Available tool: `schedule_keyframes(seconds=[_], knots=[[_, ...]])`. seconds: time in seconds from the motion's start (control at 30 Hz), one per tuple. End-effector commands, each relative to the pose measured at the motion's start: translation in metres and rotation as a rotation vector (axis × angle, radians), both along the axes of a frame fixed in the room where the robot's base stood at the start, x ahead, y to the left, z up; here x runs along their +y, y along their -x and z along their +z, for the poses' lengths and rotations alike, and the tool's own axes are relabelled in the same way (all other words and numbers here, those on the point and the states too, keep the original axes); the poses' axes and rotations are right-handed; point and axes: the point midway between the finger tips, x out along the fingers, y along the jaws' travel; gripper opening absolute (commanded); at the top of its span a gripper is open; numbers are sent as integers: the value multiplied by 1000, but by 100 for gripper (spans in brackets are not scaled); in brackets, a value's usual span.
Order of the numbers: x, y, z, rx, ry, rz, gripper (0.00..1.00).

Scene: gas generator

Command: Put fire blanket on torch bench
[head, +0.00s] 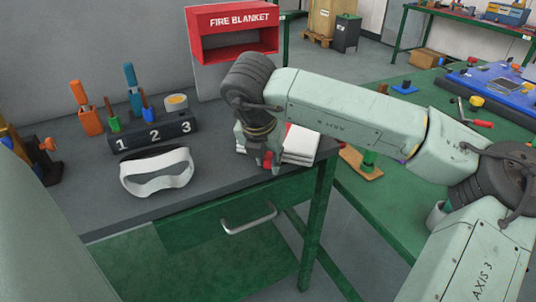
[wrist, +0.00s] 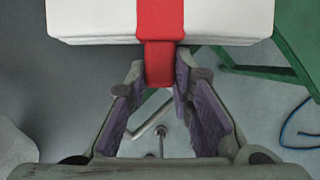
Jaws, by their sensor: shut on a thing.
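The fire blanket (head: 301,143) is a white folded pack at the right end of the grey-topped bench (head: 225,196), partly hidden behind my arm. In the wrist view the white pack (wrist: 90,18) fills the top, with a red strap (wrist: 160,18) down its middle. My gripper (wrist: 160,84) is shut on the strap's lower end, at the pack's near side. In the head view my gripper (head: 268,162) points down beside the pack. I cannot tell whether the pack touches the bench top. No label shows which bench is the torch bench.
The red FIRE BLANKET box (head: 236,38) on the wall shows an open front. A numbered holder (head: 153,135), coloured tools and white goggles (head: 157,172) occupy the grey bench's left part. A green bench (head: 385,205) with parts stands at right, across a gap.

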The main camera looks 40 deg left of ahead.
Motion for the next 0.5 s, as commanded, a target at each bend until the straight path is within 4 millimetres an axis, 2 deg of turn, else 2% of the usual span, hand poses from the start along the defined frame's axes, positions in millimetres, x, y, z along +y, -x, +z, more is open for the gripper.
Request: schedule_keyframes(seconds=[0.37,0.4,0.5], knots=[[0,0,-4,-3,-2,-1,0],[0,0,-3,0,0,0,24],[0,0,-3,0,0,0,31]])
